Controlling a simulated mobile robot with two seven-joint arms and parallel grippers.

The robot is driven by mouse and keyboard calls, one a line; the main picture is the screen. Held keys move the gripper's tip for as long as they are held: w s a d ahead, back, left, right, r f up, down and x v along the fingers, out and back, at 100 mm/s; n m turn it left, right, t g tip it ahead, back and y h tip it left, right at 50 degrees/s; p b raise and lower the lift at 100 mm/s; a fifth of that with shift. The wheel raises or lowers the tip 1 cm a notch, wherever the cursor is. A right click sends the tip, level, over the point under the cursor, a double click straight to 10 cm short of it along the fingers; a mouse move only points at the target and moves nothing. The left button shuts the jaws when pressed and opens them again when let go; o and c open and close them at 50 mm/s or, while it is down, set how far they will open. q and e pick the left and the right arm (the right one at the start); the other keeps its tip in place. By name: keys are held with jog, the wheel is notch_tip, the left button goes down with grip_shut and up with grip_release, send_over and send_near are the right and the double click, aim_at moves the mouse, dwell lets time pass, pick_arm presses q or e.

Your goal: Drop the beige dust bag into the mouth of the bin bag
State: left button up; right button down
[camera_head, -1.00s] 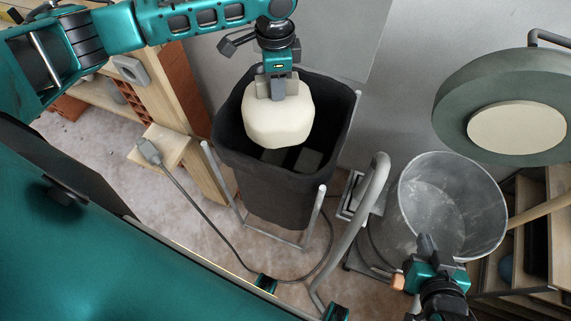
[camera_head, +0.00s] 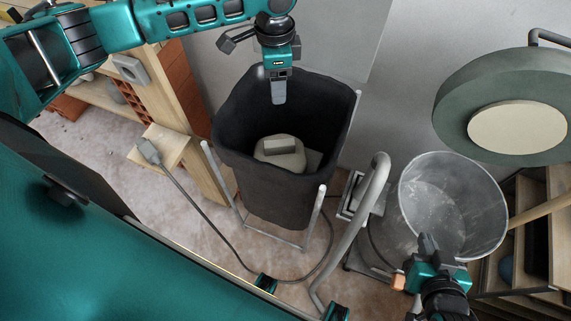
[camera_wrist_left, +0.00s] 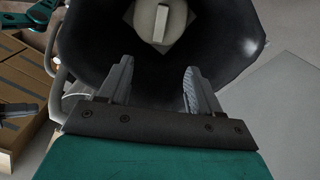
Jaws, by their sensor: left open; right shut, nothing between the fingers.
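The beige dust bag (camera_head: 278,152) lies down inside the black bin bag (camera_head: 234,150), with a grey block-like handle on its top. It also shows in the left wrist view (camera_wrist_left: 158,20), deep inside the dark mouth (camera_wrist_left: 225,40). My left gripper (camera_head: 278,98) is open and empty above the far part of the mouth, apart from the bag. Its two spread fingers show in the left wrist view (camera_wrist_left: 157,85). My right gripper (camera_head: 428,245) is shut and empty at the near rim of the grey bucket.
The bin bag hangs in a grey tubular stand (camera_head: 316,215). A dusty grey bucket (camera_head: 480,215) stands to the right, below a round green-grey disc (camera_head: 500,85). A cable (camera_head: 200,210) runs over the floor. Wooden shelving (camera_head: 180,100) stands at left.

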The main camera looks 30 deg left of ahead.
pick_arm(q)
notch_tip(320, 180, up, 12)
jog(key=p, duration=0.1)
jog(key=shift+r+p, duration=0.15)
jog(key=shift+p, duration=0.2)
dwell(0.4)
